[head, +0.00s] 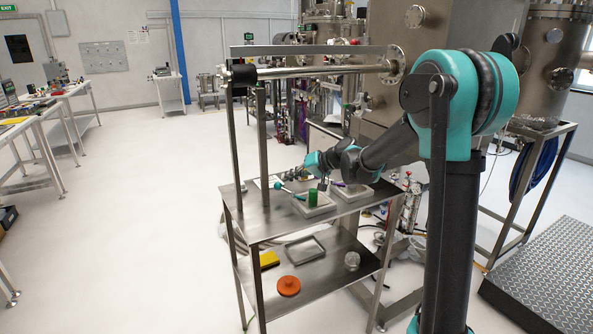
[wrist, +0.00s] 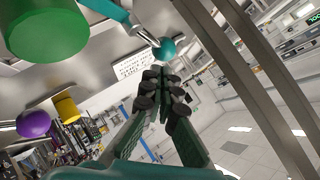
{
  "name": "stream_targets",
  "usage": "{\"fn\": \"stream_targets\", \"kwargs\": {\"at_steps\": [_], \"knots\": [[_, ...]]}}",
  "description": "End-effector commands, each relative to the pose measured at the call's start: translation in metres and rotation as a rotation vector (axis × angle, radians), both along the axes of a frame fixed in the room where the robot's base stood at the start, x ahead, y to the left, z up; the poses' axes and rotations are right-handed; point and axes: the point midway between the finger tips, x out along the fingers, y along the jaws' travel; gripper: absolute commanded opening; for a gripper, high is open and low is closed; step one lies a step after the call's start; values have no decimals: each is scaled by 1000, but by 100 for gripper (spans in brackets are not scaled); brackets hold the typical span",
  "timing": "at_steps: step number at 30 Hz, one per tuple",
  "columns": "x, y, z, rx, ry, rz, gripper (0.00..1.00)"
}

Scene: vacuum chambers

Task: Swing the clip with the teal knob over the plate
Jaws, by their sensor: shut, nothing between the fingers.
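The teal knob (head: 278,186) is at the end of a slanting clip arm on the metal cart's top shelf. The arm runs from the knob down right toward a pale grey plate-like block (head: 318,211), which has a green cylinder (head: 313,197) by it. In the wrist view the teal knob (wrist: 163,51) sits just beyond my fingertips, and the green cylinder (wrist: 45,28) is large at upper left. My gripper (wrist: 160,78) is shut and empty, close to the knob; contact cannot be told. In the head view it is small and partly hidden.
A purple knob (wrist: 33,123) and a yellow cylinder (wrist: 67,109) are nearby at left in the wrist view. A second pale block (head: 352,194) stands right of the first. Cart posts and a horizontal pipe (head: 310,70) frame the shelf. The floor at left is open.

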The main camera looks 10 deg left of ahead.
Motion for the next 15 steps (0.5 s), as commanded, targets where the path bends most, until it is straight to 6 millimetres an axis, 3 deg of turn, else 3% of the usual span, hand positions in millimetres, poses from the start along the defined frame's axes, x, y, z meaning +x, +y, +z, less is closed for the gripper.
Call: {"fn": "stream_targets", "kwargs": {"at_steps": [15], "knots": [[-4, 5, -7, 0, 0, 0, 0]]}}
